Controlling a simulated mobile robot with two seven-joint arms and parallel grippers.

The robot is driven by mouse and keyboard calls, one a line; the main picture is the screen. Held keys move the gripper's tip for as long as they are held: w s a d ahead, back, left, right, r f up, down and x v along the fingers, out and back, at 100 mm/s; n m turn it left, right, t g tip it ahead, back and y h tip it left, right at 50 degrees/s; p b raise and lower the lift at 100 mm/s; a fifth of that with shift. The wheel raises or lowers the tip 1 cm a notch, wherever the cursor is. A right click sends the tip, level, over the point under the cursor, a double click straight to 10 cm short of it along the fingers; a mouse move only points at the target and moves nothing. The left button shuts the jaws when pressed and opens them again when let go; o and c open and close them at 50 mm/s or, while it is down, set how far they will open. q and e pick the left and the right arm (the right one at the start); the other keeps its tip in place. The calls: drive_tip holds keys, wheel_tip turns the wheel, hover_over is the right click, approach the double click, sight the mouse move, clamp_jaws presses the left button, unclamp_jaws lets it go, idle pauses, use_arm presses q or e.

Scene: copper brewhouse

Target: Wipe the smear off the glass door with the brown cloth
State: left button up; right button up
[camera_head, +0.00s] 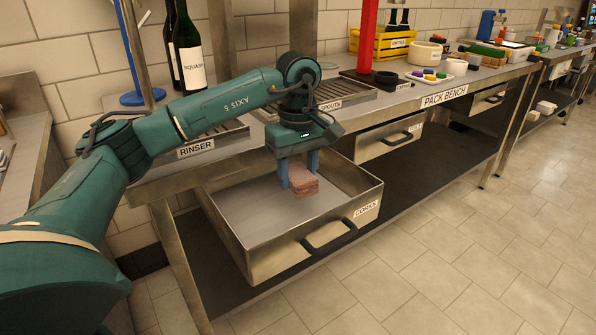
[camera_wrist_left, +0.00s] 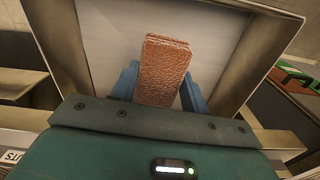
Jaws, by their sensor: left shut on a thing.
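The brown cloth (camera_head: 303,184) is a folded, textured reddish-brown pad. My left gripper (camera_head: 299,172) points down over the open CORKS drawer (camera_head: 262,262), with its two blue fingers shut on the cloth. In the left wrist view the cloth (camera_wrist_left: 165,68) stands between the blue fingers (camera_wrist_left: 160,92), above the pale drawer floor. I cannot tell whether the cloth touches the drawer floor. My right gripper is not in view. No glass door or smear can be made out.
The pack bench (camera_head: 440,97) runs to the right, with a yellow crate (camera_head: 383,45), a white tray (camera_head: 429,77) and a red post (camera_head: 367,36) on it. Dark bottles (camera_head: 188,48) stand at the back left. Another drawer (camera_head: 388,137) is beside the CORKS drawer. The tiled floor in front is clear.

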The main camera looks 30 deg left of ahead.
sight(298, 222)
use_arm(q)
drive_tip(key=shift+f, duration=0.5)
drive_tip(key=shift+f+b, duration=0.95)
drive_tip(key=shift+f, duration=0.35)
drive_tip(key=shift+f+b, duration=1.15)
drive_tip(key=shift+f, duration=0.85)
drive_tip(key=shift+f+b, duration=0.55)
drive_tip(key=shift+f, duration=0.45)
drive_tip(key=o, duration=0.9)
drive_tip(key=shift+o, duration=0.2)
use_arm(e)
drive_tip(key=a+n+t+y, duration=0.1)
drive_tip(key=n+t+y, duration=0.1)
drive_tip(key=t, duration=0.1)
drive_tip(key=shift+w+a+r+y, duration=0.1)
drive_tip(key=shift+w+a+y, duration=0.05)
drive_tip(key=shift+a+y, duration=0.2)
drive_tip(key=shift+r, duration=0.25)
